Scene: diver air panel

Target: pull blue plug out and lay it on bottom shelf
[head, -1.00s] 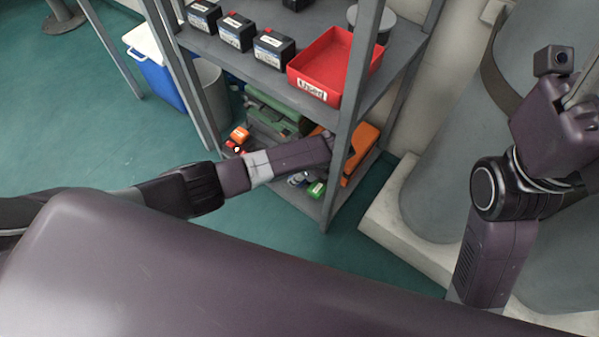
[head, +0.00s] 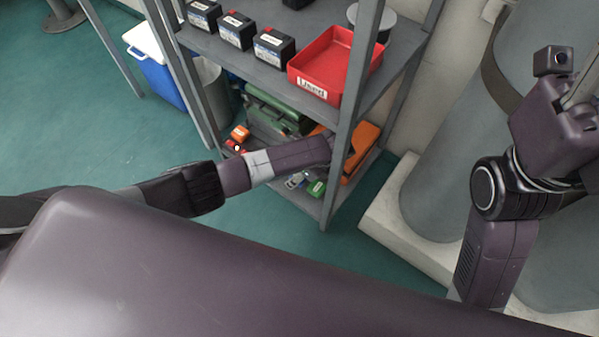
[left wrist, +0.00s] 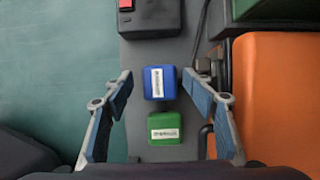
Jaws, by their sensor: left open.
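The blue plug (left wrist: 160,82) is a blue block with a white label, seen from above in the left wrist view. It appears to rest on the grey bottom shelf (left wrist: 144,62). My left gripper (left wrist: 156,84) is open, with one finger on each side of the blue plug and a gap on the left; on the right, the fingertip is close and I cannot tell if it touches. In the head view my left forearm reaches to the bottom shelf (head: 309,206) and hides much of the gripper. My right gripper is raised at the right edge (head: 578,92), its fingers mostly cut off.
A green labelled block (left wrist: 165,128) sits just beside the blue plug. A black box with a red switch (left wrist: 150,18) lies beyond it. An orange case (left wrist: 278,105) stands close on the right. A shelf post (head: 352,110) and a red tray (head: 322,64) are near my left arm.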

